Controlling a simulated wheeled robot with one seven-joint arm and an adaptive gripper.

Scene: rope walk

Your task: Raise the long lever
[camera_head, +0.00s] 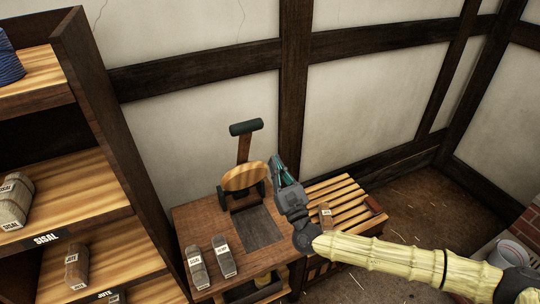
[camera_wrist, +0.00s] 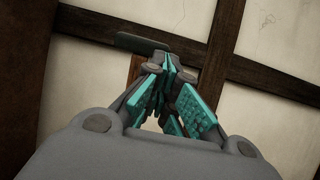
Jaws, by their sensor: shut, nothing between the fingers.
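The long lever (camera_head: 244,149) stands steeply up from a wooden table, with a dark cross-handle (camera_head: 246,127) at its top. A round wooden disc (camera_head: 246,177) sits in front of its lower part, between dark supports. My gripper (camera_head: 276,163) is shut and empty, just right of the disc and lower than the handle; whether it touches the disc cannot be told. In the wrist view my shut fingers (camera_wrist: 167,66) point toward the wall, and the dark handle (camera_wrist: 142,43) shows beyond them, up and to the left.
The wooden table (camera_head: 187,217) carries two labelled bundles, one of them grey (camera_head: 224,256), at its front. A slatted bench (camera_head: 345,192) stands to its right with a small labelled block (camera_head: 325,216). A shelf unit (camera_head: 100,170) rises at the left. Open floor (camera_head: 420,205) lies at the right.

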